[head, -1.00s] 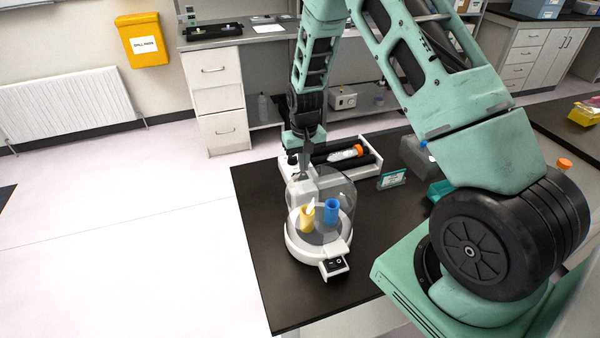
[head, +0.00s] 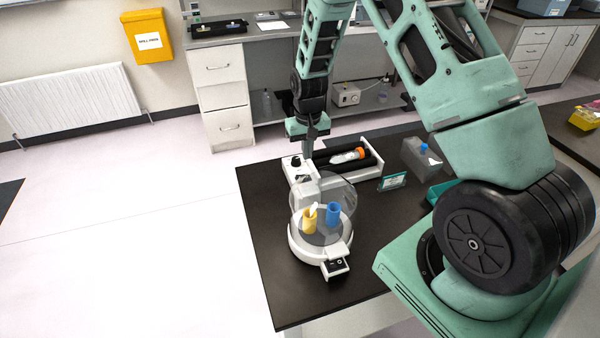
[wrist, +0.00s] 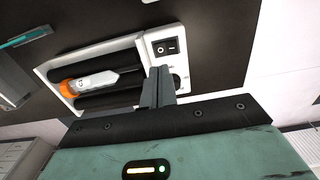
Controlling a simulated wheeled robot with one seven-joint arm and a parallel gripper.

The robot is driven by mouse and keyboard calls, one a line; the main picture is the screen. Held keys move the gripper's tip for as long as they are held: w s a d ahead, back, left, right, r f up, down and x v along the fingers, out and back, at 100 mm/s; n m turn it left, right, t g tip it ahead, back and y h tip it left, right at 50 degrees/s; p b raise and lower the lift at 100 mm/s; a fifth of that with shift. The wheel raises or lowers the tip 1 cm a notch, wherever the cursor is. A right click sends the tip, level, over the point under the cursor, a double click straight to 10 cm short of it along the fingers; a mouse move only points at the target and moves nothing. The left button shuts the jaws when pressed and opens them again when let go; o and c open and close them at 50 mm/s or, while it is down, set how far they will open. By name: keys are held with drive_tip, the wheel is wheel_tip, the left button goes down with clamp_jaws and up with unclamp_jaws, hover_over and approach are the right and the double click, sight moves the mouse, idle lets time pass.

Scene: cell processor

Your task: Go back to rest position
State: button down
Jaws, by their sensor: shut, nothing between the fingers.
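My gripper (head: 308,150) is shut and empty. In the head view it points down just behind the cell processor (head: 300,241), close to the left end of the tube roller (head: 376,168). In the wrist view the closed fingers (wrist: 158,88) show over the roller's switch end (wrist: 165,46); I cannot tell whether they touch it. The cell processor is a round white device with a clear dome, holding a yellow holder (head: 309,221) and a blue holder (head: 333,215). A tube with an orange cap (head: 361,152) lies on the roller.
My arm's large links fill the right side. Open floor lies left of the bench.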

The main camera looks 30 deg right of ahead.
drive_tip(key=s+a+r+n, duration=0.2)
drive_tip(key=s+a+r, duration=0.2)
drive_tip(key=a, duration=0.3)
drive_tip(key=s+a+r+n+y, duration=0.1)
drive_tip(key=s+a+r+n, duration=0.1)
drive_tip(key=s+a+r, duration=0.4)
drive_tip(key=s+a+r+n, duration=0.1)
drive_tip(key=s+a+r, duration=0.15)
drive_tip(key=a, duration=0.55)
drive_tip(key=s+a+r+n, duration=0.2)
drive_tip(key=s+r+n, duration=0.1)
drive_tip(key=s, duration=0.6)
drive_tip(key=s+a+r+n+b, duration=0.1)
drive_tip(key=s+a+r+n, duration=0.2)
drive_tip(key=s, duration=0.6)
drive_tip(key=shift+s+a+b, duration=0.15)
drive_tip(key=shift+b, duration=0.15)
